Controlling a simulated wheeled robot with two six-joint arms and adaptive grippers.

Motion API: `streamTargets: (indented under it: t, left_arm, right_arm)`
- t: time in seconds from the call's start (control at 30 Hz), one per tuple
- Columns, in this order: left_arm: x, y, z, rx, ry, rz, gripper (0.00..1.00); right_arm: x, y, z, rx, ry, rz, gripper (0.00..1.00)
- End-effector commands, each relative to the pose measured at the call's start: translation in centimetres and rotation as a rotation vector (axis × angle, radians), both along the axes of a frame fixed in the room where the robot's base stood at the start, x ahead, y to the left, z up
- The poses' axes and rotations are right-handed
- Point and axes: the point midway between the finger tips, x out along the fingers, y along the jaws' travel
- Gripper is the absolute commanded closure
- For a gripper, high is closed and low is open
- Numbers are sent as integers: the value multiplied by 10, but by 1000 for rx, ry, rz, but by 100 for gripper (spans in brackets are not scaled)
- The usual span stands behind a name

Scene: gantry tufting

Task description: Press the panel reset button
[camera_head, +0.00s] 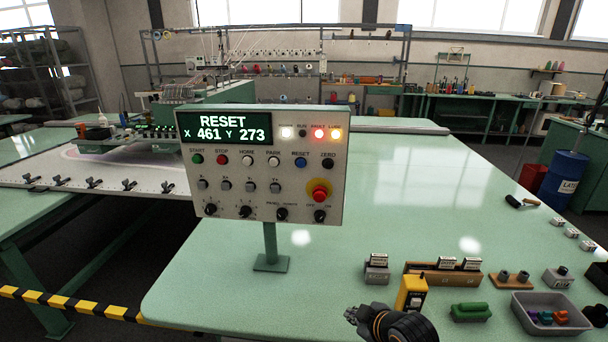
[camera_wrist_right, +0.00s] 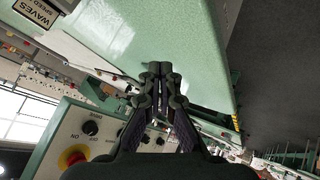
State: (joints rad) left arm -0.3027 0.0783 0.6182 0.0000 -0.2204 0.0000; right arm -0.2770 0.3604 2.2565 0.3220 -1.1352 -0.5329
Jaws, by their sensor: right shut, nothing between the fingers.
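The control panel (camera_head: 268,205) stands on a post on the green table. Its blue reset button (camera_head: 300,162) is in the upper button row, between the white PARK and black ZERO buttons. The screen (camera_head: 224,128) reads RESET, X 461 Y 273. My right gripper (camera_head: 352,315) is at the bottom of the head view, below and right of the panel, apart from it. In the right wrist view my right gripper (camera_wrist_right: 160,72) is shut and empty; the panel (camera_wrist_right: 108,120) shows at lower left, and the reset button is not visible there. My left gripper is not in view.
A red emergency stop (camera_head: 320,191) sits below the reset button. White, red and amber lamps (camera_head: 319,133) are lit. A yellow box (camera_head: 411,293), a green block (camera_head: 469,312) and a grey bin (camera_head: 519,306) stand at front right.

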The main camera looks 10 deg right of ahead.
Motion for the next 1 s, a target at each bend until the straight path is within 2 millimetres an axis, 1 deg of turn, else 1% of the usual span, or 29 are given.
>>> streamTargets:
  t: [0.03, 0.07, 0.1, 0.17, 0.2, 0.27, 0.3, 0.4, 0.43, 0.5, 0.6, 1.0]
  left_arm:
    - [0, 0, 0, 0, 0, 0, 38]
    - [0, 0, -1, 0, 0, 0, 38]
    - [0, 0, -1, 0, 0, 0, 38]
    - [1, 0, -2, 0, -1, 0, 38]
    - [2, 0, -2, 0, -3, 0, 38]
    - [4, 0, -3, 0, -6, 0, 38]
    - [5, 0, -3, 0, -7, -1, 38]
    - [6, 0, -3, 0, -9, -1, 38]
    - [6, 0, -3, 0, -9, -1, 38]
    - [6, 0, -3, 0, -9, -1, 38]
    - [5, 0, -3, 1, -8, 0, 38]
    - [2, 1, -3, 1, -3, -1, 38]
  right_arm:
    - [24, 2, 32, -55, -107, 96, 100]
    - [36, 4, 52, -90, -174, 157, 100]
    - [51, 7, 79, -142, -266, 236, 100]
    - [69, 12, 123, -229, -406, 344, 100]
    - [78, 15, 152, -291, -500, 407, 100]
    - [88, 19, 194, -381, -628, 486, 100]
    - [91, 21, 218, -436, -705, 527, 100]
    - [94, 25, 266, -551, -853, 595, 100]
    - [95, 26, 277, -577, -885, 607, 100]
    - [94, 27, 294, -622, -940, 627, 100]
    - [93, 28, 306, -654, -974, 639, 100]
    - [94, 28, 306, -652, -977, 640, 100]
